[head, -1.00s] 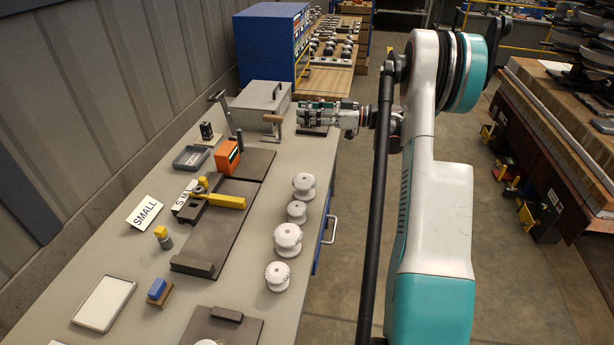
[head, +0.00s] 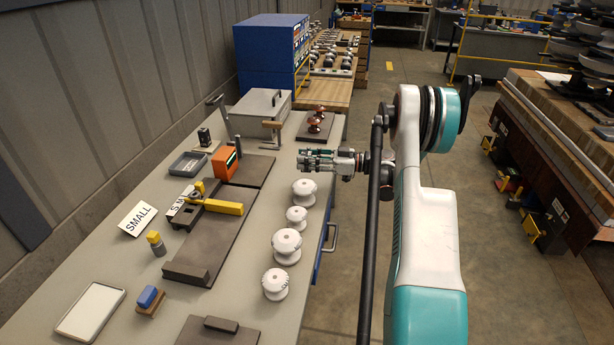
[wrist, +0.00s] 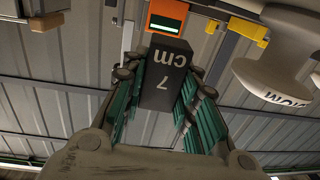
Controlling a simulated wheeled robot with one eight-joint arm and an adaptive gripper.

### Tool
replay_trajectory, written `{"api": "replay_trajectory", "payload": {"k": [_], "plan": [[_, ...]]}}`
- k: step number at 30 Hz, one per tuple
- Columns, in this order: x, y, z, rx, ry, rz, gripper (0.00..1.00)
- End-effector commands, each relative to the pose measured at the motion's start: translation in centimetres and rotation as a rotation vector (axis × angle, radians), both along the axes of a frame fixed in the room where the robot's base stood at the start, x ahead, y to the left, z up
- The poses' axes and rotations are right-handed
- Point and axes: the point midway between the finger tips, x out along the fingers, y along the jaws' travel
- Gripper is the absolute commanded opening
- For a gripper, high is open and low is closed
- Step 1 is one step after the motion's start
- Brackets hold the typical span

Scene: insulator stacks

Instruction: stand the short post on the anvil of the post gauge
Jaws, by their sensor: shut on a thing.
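My gripper (head: 308,160) reaches over the bench from the right in the head view, above the far white spool. In the wrist view, its green fingers (wrist: 164,95) are shut on a dark square post marked "7 cm" (wrist: 165,75). The post is hard to make out in the head view. An orange unit with a small display (head: 226,163) stands on a dark plate (head: 250,168) to the left of my gripper, apart from it. It also shows at the top of the wrist view (wrist: 167,15). The gauge's anvil cannot be made out clearly.
White spools (head: 304,190) line the bench's right edge; one shows close by in the wrist view (wrist: 280,60). A yellow bar (head: 222,207) crosses another dark plate (head: 210,245). Brown insulators (head: 316,122) stand farther back. A grey box (head: 262,108) stands at the rear.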

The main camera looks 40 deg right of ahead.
Motion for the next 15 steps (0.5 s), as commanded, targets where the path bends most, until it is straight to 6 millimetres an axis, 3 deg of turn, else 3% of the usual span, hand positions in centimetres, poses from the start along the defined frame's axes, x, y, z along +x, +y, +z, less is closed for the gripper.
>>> {"api": "replay_trajectory", "payload": {"k": [15], "plan": [[0.0,0.0,-4.7,0.001,-0.001,0.0,0.0]]}}
